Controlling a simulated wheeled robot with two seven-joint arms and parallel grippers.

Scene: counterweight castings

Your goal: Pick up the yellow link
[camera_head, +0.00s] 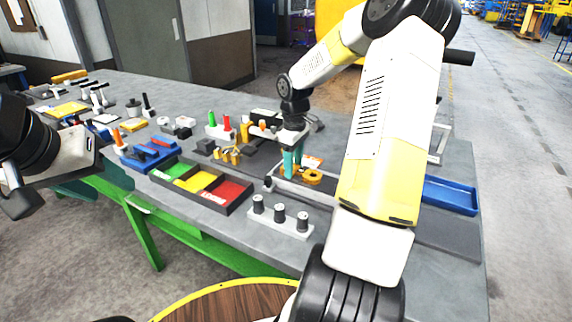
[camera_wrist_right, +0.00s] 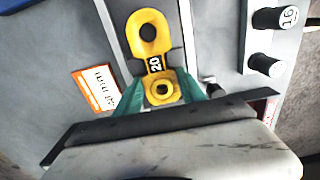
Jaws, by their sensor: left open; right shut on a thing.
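The yellow link (camera_wrist_right: 148,35) shows in the right wrist view as a flat piece with two rings and a dark "20" label between them. My right gripper (camera_wrist_right: 160,92) has its teal fingers on both sides of the smaller ring and is shut on the link. In the head view the link (camera_head: 313,176) shows by the teal fingertips (camera_head: 291,165), over or in a grey channel-like fixture; I cannot tell whether it is lifted. My left gripper (camera_head: 84,168) is open at the left, in front of the bench and away from the link.
A tray (camera_head: 238,208) with green, yellow and red compartments and a white block (camera_head: 282,222) with dark-topped pegs stand nearby. A blue tray (camera_head: 450,194) lies right of my right arm. An orange-and-white card (camera_wrist_right: 97,90) lies beside the link. Several tools and parts crowd the bench's far left.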

